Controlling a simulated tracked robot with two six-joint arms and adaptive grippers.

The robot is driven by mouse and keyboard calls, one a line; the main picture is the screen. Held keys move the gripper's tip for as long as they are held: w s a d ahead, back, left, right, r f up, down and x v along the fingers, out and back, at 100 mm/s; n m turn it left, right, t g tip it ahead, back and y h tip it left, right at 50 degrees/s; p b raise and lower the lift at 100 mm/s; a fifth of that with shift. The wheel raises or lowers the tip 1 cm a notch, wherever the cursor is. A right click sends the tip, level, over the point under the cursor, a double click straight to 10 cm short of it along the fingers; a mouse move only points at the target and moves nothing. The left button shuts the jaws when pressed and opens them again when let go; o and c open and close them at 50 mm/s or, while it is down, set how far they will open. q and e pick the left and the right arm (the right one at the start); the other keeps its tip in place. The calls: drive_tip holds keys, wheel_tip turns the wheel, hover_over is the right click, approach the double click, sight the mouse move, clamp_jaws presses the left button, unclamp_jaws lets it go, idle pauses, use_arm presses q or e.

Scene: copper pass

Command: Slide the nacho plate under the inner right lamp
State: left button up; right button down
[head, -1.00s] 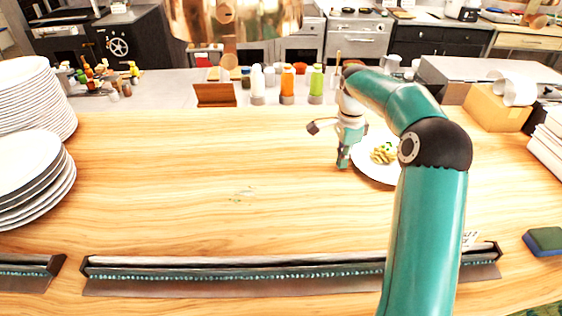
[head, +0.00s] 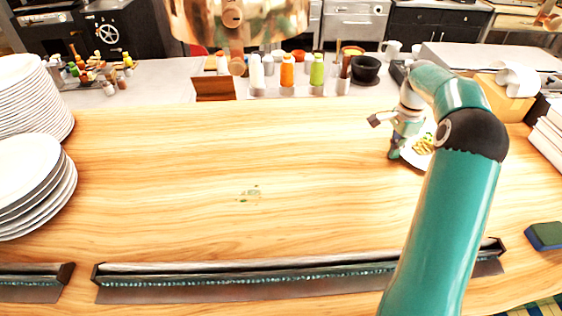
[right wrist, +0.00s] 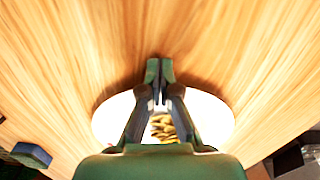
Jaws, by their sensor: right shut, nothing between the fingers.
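The nacho plate (head: 415,162) is a white round plate with yellow nachos and green bits, on the right part of the wooden counter. My right arm hides much of it in the head view. My right gripper (head: 394,154) is shut and empty, pointing down at the plate's left edge. In the right wrist view, the shut fingertips (right wrist: 159,72) reach just past the rim of the plate (right wrist: 108,122); I cannot tell whether they touch it. One copper lamp (head: 270,18) hangs at the top of the head view, left of the plate. My left gripper is out of view.
Stacked white plates (head: 30,185) stand at the left. A ticket rail (head: 240,283) runs along the front edge. A green-blue sponge (head: 545,236) lies at the right. Green scraps (head: 250,193) lie mid-counter, otherwise clear. Sauce bottles (head: 287,72) stand behind the counter.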

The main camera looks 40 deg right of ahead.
drive_tip(key=shift+s, duration=0.15)
drive_tip(key=shift+r, duration=0.1)
wheel_tip(320, 180, up, 12)
idle(0.8)
drive_tip(key=s+a+b, duration=0.7)
drive_tip(key=s+b, duration=0.2)
drive_tip(key=shift+s+r, duration=0.4)
